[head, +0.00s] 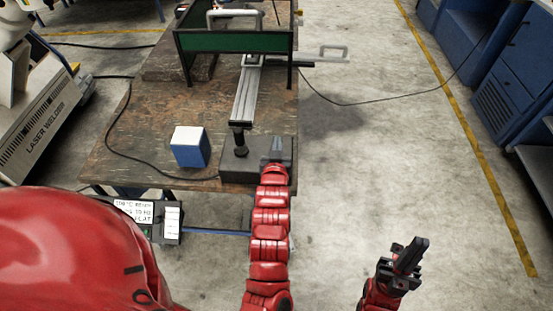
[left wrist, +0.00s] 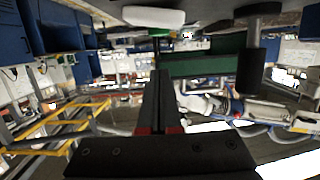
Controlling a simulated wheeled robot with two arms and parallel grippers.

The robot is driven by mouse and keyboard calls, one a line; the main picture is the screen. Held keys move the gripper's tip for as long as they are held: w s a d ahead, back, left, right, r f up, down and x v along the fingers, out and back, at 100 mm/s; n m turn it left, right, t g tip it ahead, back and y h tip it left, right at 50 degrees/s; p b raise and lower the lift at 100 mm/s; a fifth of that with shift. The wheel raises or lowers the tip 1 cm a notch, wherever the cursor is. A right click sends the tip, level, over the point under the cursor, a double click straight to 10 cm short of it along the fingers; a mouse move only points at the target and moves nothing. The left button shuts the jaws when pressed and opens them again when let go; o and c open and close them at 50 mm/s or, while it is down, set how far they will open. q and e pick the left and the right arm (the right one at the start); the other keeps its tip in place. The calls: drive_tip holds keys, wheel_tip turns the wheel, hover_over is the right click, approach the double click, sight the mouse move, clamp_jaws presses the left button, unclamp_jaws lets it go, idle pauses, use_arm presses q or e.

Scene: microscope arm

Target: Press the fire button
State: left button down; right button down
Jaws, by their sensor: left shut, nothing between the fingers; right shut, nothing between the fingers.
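I cannot make out a clearly marked fire button. My right gripper (head: 418,247) is shut and empty over the floor, right of the table.
A blue cube with a white top (head: 189,147) stands on the worn table (head: 130,125), left of the base block. A metal rail (head: 245,95) runs back under a green panel (head: 232,41). A laser welder cabinet (head: 42,125) stands left. The floor right of the table is largely clear.

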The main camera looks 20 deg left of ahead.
use_arm(q)
drive_tip(key=v, duration=0.6)
drive_tip(key=shift+b, duration=0.4)
